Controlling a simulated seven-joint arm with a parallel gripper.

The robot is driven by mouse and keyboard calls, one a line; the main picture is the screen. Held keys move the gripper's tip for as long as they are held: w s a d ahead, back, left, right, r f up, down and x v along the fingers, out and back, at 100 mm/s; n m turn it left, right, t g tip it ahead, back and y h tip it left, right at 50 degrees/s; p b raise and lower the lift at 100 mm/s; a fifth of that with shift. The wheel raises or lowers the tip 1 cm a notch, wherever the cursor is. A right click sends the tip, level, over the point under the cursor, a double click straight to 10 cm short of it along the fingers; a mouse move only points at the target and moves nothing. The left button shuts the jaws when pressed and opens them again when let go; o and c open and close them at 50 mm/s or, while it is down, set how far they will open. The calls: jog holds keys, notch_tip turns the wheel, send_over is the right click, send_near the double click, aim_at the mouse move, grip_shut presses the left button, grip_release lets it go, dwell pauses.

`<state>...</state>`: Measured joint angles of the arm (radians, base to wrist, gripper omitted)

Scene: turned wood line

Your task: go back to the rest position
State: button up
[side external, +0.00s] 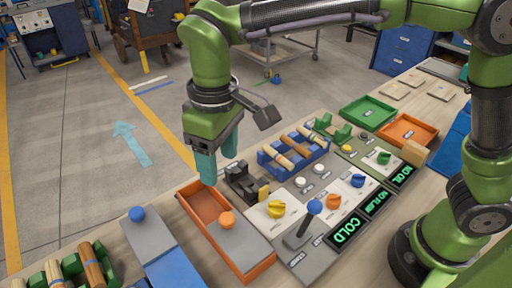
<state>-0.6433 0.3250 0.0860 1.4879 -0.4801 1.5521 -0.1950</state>
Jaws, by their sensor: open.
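My gripper (217,165) hangs from the green arm, pointing down, with its teal fingers above the far end of an orange open tray (197,203). The fingers overlap one another from this side. I see nothing held between them. It is left of the black clamp-like fixture (242,182) and looks clear of it; the exact height above the bench cannot be told.
A grey lid with an orange knob (227,219) lies on the orange tray. A blue-knobbed box (137,214) stands left. The control panel with a lever (314,207) and lit displays (347,231) is right. A blue rack (266,164) holds turned wood pieces.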

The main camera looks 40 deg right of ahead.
jog(key=s+d+r+m+t, duration=0.1)
jog(key=s+d+m+t, duration=0.2)
jog(key=d, duration=0.9)
jog(key=s+d+r+m+t+y, duration=0.1)
jog(key=s+d+m+t, duration=0.3)
jog(key=d, duration=0.9)
jog(key=s+m, duration=0.2)
jog(key=shift+s+d+y, duration=0.2)
jog(key=shift+s+y, duration=0.1)
